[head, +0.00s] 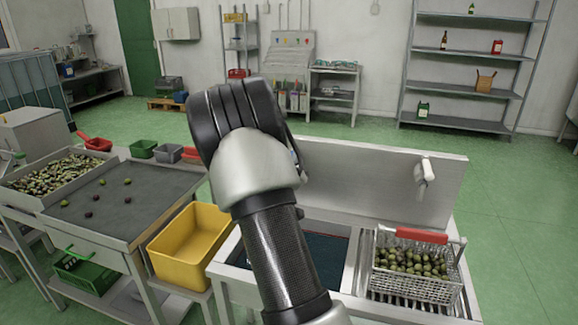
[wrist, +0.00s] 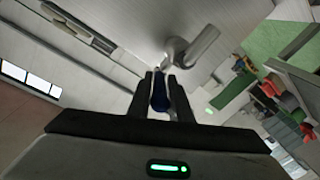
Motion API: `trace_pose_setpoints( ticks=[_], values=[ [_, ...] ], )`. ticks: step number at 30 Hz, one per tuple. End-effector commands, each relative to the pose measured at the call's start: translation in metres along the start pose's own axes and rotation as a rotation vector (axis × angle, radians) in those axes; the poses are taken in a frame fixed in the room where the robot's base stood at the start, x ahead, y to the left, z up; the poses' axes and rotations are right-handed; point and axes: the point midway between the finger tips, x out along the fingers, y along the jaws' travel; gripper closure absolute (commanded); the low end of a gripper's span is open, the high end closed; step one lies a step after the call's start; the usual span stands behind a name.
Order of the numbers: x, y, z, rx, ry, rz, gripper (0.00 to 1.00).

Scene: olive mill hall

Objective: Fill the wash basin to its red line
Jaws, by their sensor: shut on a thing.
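The wash basin (head: 338,244) is set in the steel sink unit, partly behind my arm in the head view. In the wrist view my gripper (wrist: 160,82) is shut on a dark blue handle (wrist: 159,95), which shows between the two black fingers. A curved grey metal tap (wrist: 198,46) is just beyond the fingertips, and the handle appears to belong to it. In the head view my arm hides the gripper and this tap.
A wire basket of olives (head: 415,277) with a red handle stands on the slatted drainer to the right. A pale fitting (head: 424,172) sits on the splashback (head: 370,190). A yellow bin (head: 188,245) and a sorting table (head: 125,205) are to the left. Green floor lies open at right.

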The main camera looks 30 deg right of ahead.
Motion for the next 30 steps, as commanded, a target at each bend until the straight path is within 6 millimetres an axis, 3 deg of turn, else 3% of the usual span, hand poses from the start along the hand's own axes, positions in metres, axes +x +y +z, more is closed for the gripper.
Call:
trace_pose_setpoints(
  ticks=[15, 28, 29, 30],
  values=[
    [0.004, 0.019, 0.010, 0.004, 0.163, -0.272, 1.00],
    [0.004, 0.020, 0.008, 0.001, 0.175, -0.304, 1.00],
    [0.004, 0.021, 0.008, 0.001, 0.175, -0.304, 0.80],
    [0.004, 0.020, 0.008, 0.001, 0.175, -0.304, 0.73]
  ],
)
